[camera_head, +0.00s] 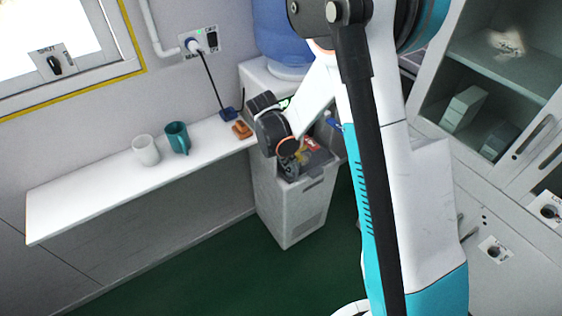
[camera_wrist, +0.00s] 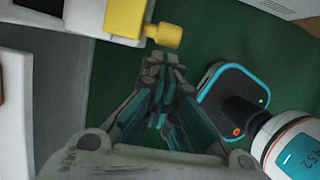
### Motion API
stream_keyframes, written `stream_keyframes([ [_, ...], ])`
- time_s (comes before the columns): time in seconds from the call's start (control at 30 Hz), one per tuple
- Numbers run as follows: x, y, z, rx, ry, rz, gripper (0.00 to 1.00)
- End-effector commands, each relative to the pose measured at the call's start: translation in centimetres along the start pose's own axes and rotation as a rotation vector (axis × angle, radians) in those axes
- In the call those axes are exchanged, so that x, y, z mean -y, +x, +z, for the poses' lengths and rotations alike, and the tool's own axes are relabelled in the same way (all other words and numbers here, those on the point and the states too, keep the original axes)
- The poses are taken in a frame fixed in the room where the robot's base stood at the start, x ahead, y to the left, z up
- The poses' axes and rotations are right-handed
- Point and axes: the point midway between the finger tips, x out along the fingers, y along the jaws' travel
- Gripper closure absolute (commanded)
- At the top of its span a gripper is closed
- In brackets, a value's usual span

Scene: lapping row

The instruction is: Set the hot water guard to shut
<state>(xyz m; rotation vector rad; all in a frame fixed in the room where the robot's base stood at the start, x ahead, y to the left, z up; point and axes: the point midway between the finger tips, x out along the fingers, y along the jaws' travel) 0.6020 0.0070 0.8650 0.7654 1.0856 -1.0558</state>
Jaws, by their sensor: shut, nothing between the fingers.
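The water dispenser (camera_head: 292,205) is a white cabinet under a large blue bottle (camera_head: 285,30), behind my arm. In the wrist view a yellow block with a short rounded knob (camera_wrist: 164,35) juts from a white body at the top; it looks like the hot water guard. In the head view a small yellow part (camera_head: 300,157) shows beside my gripper (camera_head: 290,168), near a red part (camera_head: 311,143). My gripper (camera_wrist: 163,62) is shut and empty, its tips right by the yellow knob. I cannot tell whether they touch. My wrist hides part of the dispenser front.
A white shelf (camera_head: 90,190) on the left holds a white mug (camera_head: 146,150), a teal mug (camera_head: 178,138) and a brown block (camera_head: 242,130). A plugged cable runs down from a wall socket (camera_head: 200,42). A cabinet (camera_head: 500,75) stands right. Green floor (camera_head: 190,275) is clear in front.

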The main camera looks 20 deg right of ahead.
Motion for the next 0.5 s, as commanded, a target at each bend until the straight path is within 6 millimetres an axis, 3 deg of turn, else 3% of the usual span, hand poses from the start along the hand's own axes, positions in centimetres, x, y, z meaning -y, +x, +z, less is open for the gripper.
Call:
stream_keyframes([
  [0.37, 0.0, 0.1, 0.3, 0.0, 0.001, 0.0, 1.0],
  [0.5, 0.1, 0.7, 1.7, 0.0, 0.004, -0.001, 1.0],
])
